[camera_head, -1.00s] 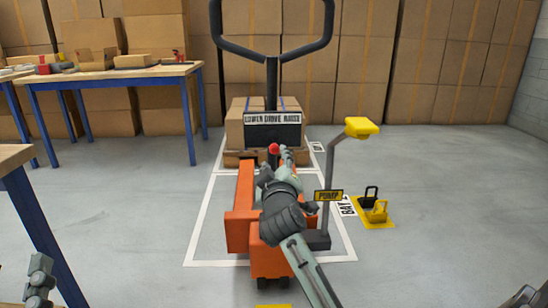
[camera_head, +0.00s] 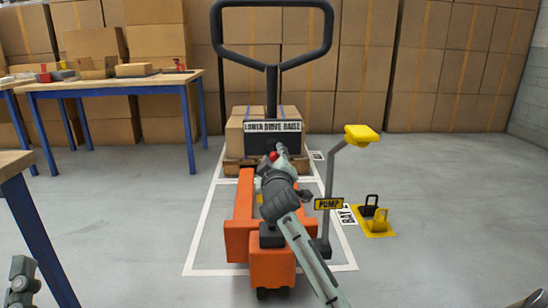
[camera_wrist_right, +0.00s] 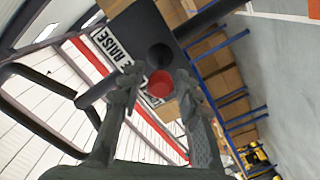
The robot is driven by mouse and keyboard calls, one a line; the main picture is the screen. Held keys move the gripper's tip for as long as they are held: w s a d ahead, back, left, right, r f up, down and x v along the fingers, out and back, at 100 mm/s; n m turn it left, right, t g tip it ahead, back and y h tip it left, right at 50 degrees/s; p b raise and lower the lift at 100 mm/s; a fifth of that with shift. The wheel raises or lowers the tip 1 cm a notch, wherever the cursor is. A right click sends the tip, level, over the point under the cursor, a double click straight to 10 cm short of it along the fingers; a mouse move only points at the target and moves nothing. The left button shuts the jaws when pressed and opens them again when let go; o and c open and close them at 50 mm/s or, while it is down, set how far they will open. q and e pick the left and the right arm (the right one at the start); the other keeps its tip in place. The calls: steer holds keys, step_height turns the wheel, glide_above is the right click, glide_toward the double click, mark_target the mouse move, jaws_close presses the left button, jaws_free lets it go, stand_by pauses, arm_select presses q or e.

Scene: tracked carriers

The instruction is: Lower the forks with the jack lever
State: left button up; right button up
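The pallet jack (camera_head: 246,235) is orange, with a black loop handle (camera_head: 272,65). Its plate reads LOWER DRIVE RAISE (camera_head: 272,127). A red-knobbed jack lever (camera_head: 273,155) shows just below the plate. In the right wrist view the red knob (camera_wrist_right: 161,84) lies between the fingertips of my right gripper (camera_wrist_right: 158,80), which is open with visible gaps beside the knob. In the head view my right gripper (camera_head: 280,152) reaches forward over the jack to the knob. My left gripper (camera_head: 22,278) is partly visible at the lower left; its fingers cannot be made out.
Cartons on a pallet (camera_head: 237,172) stand at the far side of the jack. A yellow-topped PUMP post (camera_head: 331,180) rises on the right. A yellow floor plate (camera_head: 375,225) lies beyond it. Work tables (camera_head: 120,83) stand at left.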

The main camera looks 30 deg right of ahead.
jaws_close()
